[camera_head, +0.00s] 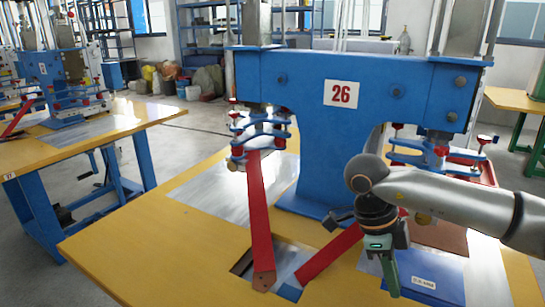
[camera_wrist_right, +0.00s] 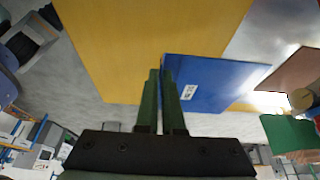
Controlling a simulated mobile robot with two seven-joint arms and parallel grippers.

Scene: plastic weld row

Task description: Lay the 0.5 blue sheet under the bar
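The blue sheet (camera_head: 428,278) with a white label lies at the front right of the yellow table, beside the machine. It also shows in the right wrist view (camera_wrist_right: 215,82). My right gripper (camera_head: 392,285) has green fingers that point down over the sheet. In the right wrist view its fingers (camera_wrist_right: 160,75) are close together at the sheet's left edge, with a narrow gap. Whether they touch or pinch the sheet is unclear. The blue machine marked 26 (camera_head: 320,130) stands over the table. Its bar cannot be picked out with certainty. My left gripper is out of view.
A long red strip (camera_head: 261,215) runs from the machine to the table front, with a shorter red strip (camera_head: 328,256) to its right. A brown plate (camera_head: 440,236) lies behind the blue sheet. The yellow table (camera_head: 160,250) is clear at the front left.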

